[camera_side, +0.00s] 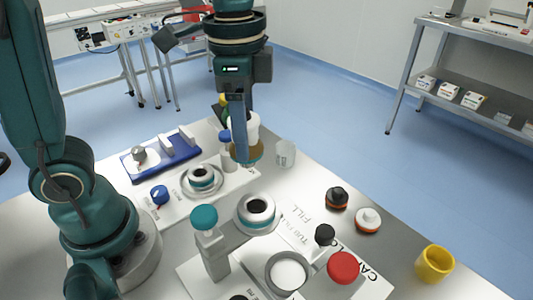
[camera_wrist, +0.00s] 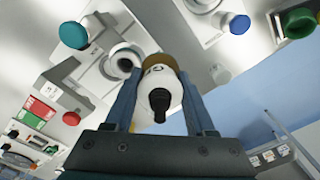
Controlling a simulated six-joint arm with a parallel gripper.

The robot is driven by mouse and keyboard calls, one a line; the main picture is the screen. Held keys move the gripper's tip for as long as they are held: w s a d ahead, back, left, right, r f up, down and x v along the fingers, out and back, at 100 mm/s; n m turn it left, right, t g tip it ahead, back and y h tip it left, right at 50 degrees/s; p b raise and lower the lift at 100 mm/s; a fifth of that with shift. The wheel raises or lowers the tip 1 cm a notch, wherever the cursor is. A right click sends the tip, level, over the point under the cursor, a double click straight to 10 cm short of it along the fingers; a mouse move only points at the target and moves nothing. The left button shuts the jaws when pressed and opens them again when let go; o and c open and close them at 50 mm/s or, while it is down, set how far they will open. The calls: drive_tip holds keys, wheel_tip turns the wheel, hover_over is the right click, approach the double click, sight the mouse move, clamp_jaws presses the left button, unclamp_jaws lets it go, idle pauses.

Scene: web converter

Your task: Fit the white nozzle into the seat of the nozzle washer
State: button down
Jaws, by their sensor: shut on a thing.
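My gripper (camera_side: 241,158) is shut on a white piece with a black tip and a tan-brown rim, which appears to be the white nozzle (camera_wrist: 158,86). The nozzle is held above the bench, clear of any seat. In the side view the fingers partly hide it. A ringed seat in a metal dish, apparently the nozzle washer (camera_side: 202,178), is on the bench to the lower left of my gripper, beside a blue knob (camera_side: 159,195). Its opening faces up and looks empty.
Another dark-holed ring (camera_side: 257,210) stands nearer, beside a teal-topped post (camera_side: 204,217). A blue tray (camera_side: 160,155) is at left. A clear cup (camera_side: 285,153) stands right of my gripper. A black knob (camera_side: 337,197), white knob (camera_side: 368,220), red cap (camera_side: 342,268) and yellow cup (camera_side: 434,264) are at right.

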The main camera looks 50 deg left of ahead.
drive_tip(key=s+a+f+n, duration=0.1)
drive_tip(key=a+n, duration=0.2)
drive_tip(key=a, duration=0.4)
drive_tip(key=s+a+f+n, duration=0.1)
drive_tip(key=a+f+n, duration=0.1)
drive_tip(key=a, duration=0.4)
drive_tip(key=shift+s+a+n, duration=0.3)
drive_tip(key=shift+a+n, duration=0.1)
drive_tip(key=shift+f, duration=0.2)
drive_tip(key=shift+f, duration=2.7)
drive_tip(key=shift+f, duration=1.9)
drive_tip(key=shift+c, duration=0.8)
unclamp_jaws()
